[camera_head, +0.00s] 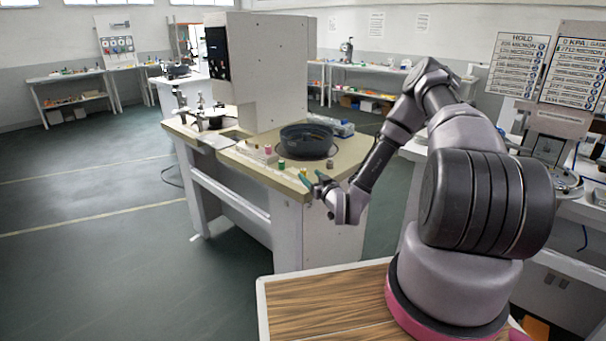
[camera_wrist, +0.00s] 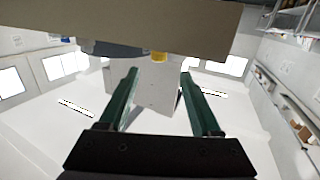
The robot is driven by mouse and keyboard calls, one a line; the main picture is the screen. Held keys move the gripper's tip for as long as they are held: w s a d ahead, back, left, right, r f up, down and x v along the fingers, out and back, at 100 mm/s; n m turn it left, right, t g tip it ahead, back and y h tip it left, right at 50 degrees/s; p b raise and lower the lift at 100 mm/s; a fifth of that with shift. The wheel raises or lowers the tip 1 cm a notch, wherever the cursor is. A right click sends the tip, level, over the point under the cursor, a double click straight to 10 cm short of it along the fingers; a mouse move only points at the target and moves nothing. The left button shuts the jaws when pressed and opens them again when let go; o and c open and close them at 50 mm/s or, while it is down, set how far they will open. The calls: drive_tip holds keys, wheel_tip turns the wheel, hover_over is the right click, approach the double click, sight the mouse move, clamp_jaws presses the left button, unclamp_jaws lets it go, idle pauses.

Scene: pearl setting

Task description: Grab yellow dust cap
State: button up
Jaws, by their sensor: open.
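The yellow dust cap (camera_head: 303,171) is a small piece near the front right corner of the workbench top in the head view. In the wrist view the yellow cap (camera_wrist: 158,57) shows at the tan bench edge, beyond and roughly midway between the fingertips. My gripper (camera_head: 311,178) is at the bench's front corner, close to the cap, with green fingers. In the wrist view my gripper (camera_wrist: 158,73) is open, with nothing between its fingers. The head view does not show clearly how far the fingers are from the cap.
A green piece (camera_head: 281,164), a pink piece (camera_head: 268,150) and a brownish piece (camera_head: 330,163) stand near the cap on the bench (camera_head: 250,166). A round black tray (camera_head: 306,140) sits behind them. A tall grey panel (camera_head: 270,70) rises further back. Open floor lies left.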

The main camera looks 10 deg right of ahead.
sight(305, 171)
drive_tip(key=x, duration=0.7)
drive_tip(key=shift+w+d+f, duration=0.15)
drive_tip(key=shift+f, duration=0.05)
clamp_jaws()
